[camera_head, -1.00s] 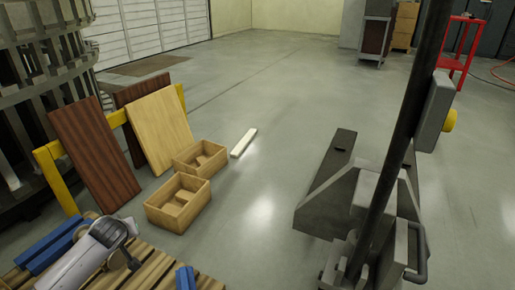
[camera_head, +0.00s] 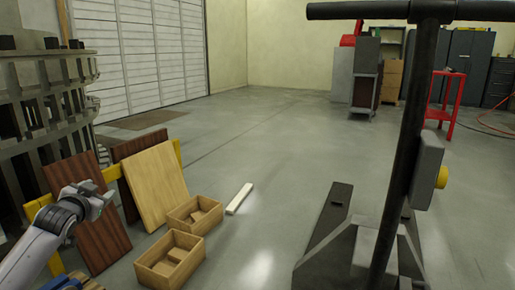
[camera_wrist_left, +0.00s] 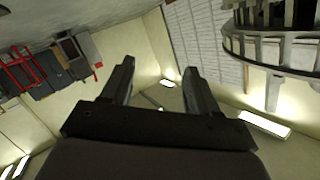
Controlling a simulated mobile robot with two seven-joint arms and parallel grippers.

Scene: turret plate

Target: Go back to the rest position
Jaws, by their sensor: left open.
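My left gripper (camera_head: 92,193) is at the lower left of the head view, raised in front of the leaning dark boards. In the left wrist view its two dark fingers (camera_wrist_left: 158,85) stand apart with nothing between them. That view looks out, tilted, at the walls, ceiling lights and a round metal structure. My right gripper is in neither view.
A round metal structure (camera_head: 45,110) stands at the left. Boards (camera_head: 158,185) lean on a yellow rail beside two wooden boxes (camera_head: 170,262). A pallet truck with a dark handle (camera_head: 405,150) stands at the right. A white strip (camera_head: 239,199) lies on open floor.

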